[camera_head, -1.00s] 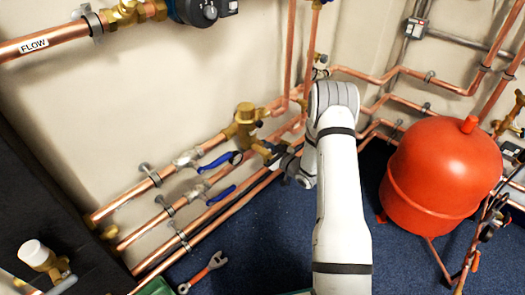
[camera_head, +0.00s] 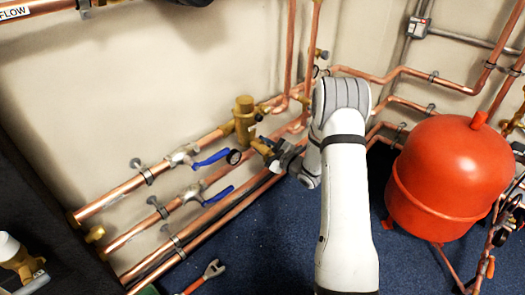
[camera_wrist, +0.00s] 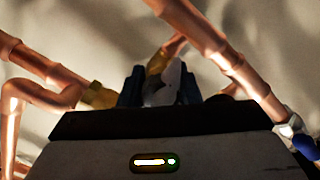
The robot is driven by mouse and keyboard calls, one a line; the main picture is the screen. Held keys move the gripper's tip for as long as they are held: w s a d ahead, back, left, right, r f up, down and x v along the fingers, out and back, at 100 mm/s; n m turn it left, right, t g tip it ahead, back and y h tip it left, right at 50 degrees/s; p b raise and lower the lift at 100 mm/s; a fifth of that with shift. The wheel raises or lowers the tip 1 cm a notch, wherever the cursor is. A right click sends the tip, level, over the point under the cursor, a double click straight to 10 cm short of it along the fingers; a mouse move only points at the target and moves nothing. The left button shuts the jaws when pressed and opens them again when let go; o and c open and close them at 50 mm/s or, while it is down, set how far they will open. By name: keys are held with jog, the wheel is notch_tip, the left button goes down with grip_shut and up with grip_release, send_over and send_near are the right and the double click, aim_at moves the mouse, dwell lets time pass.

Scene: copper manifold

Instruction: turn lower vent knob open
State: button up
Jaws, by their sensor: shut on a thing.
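My gripper (camera_head: 271,157) is beside the lower copper pipes, next to a short brass fitting (camera_head: 262,146) right of the tall brass body. In the wrist view, its two dark fingers (camera_wrist: 160,86) are shut on a small grey part, which I take to be the lower vent knob (camera_wrist: 166,84). Brass shows just behind and beside the fingers. The fingers and wrist hide most of the knob in the head view, so its turn angle cannot be told.
Two blue lever handles (camera_head: 211,158) and a tall brass body (camera_head: 245,118) are left of the gripper. Copper pipes run close around it. A red tank (camera_head: 445,180) stands on the right. A wrench (camera_head: 206,274) lies on the blue floor.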

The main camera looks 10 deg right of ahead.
jog(key=shift+s+f+n, duration=0.15)
jog(key=shift+n, duration=1.75)
jog(key=o, duration=1)
jog(key=p+v, duration=0.2)
jog(key=v, duration=0.5)
jog(key=shift+s+d, duration=0.25)
jog(key=shift+s, duration=0.1)
